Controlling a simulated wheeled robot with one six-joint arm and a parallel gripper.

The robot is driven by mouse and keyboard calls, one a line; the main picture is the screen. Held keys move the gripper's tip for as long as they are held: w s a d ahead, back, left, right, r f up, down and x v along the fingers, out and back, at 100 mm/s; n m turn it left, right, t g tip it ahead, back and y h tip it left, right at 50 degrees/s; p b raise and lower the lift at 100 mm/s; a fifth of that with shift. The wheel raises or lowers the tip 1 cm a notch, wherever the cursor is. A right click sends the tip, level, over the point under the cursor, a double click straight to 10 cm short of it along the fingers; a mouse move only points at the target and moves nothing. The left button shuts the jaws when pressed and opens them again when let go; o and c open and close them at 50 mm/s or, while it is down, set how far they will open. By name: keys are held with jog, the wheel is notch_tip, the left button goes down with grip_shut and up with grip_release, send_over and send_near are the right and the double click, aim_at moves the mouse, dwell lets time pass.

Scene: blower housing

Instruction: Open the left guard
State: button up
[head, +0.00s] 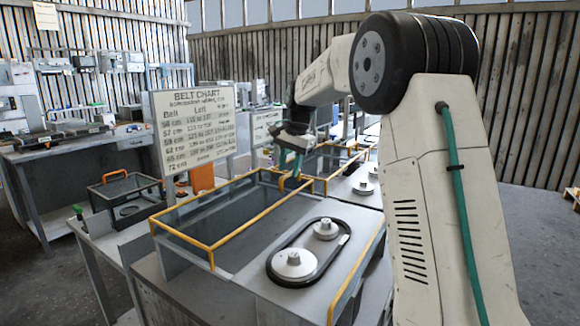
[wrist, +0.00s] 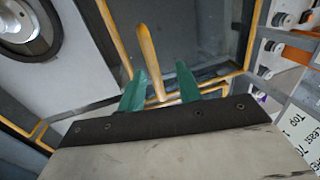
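A guard with a yellow-edged frame and dark see-through panels (head: 212,247) stands on the grey bench, left of the front belt drive. I cannot tell for sure whether it is the left guard or whether it is shut. My gripper (head: 290,162) is low over its far end, by a yellow bar there. In the wrist view, the green fingers of my gripper (wrist: 160,70) are apart, with an upright yellow bar (wrist: 148,52) between them. Gaps show on both sides of the bar. The bar's lower end is partly hidden by the gripper.
The front belt drive has a black belt (head: 272,270) around two metal pulleys (head: 294,263). A second yellow-edged frame (head: 345,150) stands behind. A belt chart board (head: 193,127) rises close behind the guard.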

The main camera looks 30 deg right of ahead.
notch_tip(320, 180, up, 7)
jog(key=s, duration=0.1)
jog(key=shift+d+r, duration=0.2)
jog(key=shift+d, duration=0.15)
jog(key=shift+s, duration=0.1)
